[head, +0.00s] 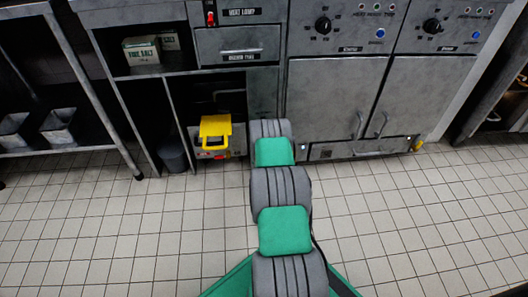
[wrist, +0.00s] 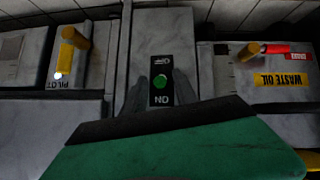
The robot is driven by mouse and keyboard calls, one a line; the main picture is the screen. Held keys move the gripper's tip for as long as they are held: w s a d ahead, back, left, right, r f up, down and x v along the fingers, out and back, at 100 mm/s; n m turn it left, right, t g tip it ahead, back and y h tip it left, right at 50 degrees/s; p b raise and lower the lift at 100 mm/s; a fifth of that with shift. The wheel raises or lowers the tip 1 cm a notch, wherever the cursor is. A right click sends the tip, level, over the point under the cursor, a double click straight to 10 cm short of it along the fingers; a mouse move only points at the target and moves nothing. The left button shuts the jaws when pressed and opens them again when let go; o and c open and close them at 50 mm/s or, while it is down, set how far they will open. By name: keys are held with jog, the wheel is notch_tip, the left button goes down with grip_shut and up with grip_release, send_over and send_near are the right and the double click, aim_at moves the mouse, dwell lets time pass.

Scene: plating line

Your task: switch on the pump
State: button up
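In the wrist view, a black switch plate (wrist: 159,92) is mounted on a grey metal box. It carries a round green button (wrist: 159,82) in the middle, with OFF and ON lettering upside down, OFF above and ON below. My gripper (wrist: 158,95) has its two grey fingers apart, one at each side of the plate, with nothing visible held between them. I cannot tell whether the fingers touch the box. In the head view my own arm hides the gripper and the switch.
In the head view, a yellow-handled unit (head: 215,132) sits left of my arm.

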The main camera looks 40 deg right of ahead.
jog(key=p+v, duration=0.3)
jog(key=v, duration=0.5)
jog(key=shift+p, duration=0.4)
jog(key=shift+w, duration=0.1)
